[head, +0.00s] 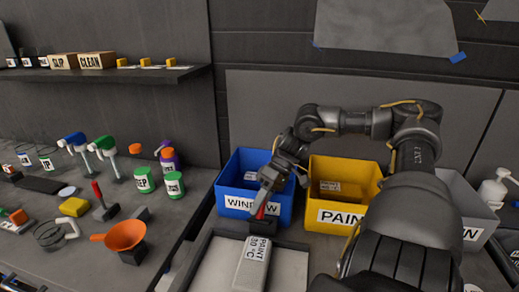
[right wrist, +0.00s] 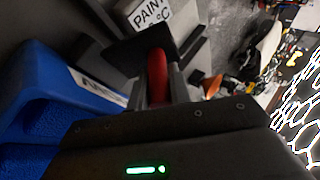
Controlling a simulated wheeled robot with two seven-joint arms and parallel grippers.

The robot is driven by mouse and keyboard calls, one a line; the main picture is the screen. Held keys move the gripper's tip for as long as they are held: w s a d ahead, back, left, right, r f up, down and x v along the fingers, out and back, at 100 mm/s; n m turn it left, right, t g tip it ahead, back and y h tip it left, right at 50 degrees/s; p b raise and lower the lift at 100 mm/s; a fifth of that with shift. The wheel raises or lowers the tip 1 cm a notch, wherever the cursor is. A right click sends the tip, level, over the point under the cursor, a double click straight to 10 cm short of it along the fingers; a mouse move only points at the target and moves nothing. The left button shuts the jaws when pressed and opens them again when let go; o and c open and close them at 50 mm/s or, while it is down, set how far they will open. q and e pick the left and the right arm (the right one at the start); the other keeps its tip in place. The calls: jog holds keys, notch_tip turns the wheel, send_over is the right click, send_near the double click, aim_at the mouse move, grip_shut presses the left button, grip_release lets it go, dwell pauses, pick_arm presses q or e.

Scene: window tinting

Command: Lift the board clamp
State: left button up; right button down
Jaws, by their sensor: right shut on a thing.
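The board clamp, a red upright handle (head: 261,212) on a dark base, is at the back edge of a shallow dark-rimmed tray, in front of the blue bin. My right gripper (head: 258,206) reaches down from above and is shut on the red handle. In the right wrist view the red handle (right wrist: 157,75) stands between the two fingers, with a black plate beyond it. I cannot tell whether the base touches the surface under it. My left gripper is not in view.
A pale block labelled PAINT 30 °C (head: 252,262) lies just in front of the clamp. A blue bin (head: 229,190), a yellow bin (head: 343,177) and a grey bin (head: 466,205) stand behind. Spray bottles, an orange funnel (head: 125,236) and another red-handled tool (head: 99,198) crowd the left bench.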

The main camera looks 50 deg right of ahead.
jog(key=c, duration=1.3)
grip_release()
jog(key=shift+r, duration=0.15)
jog(key=shift+d+r+p, duration=0.25)
jog(key=shift+r+p, duration=0.05)
jog(key=shift+p, duration=0.1)
jog(key=p+v, duration=0.5)
jog(key=v, duration=0.2)
jog(key=shift+p, duration=0.4)
jog(key=shift+d, duration=0.1)
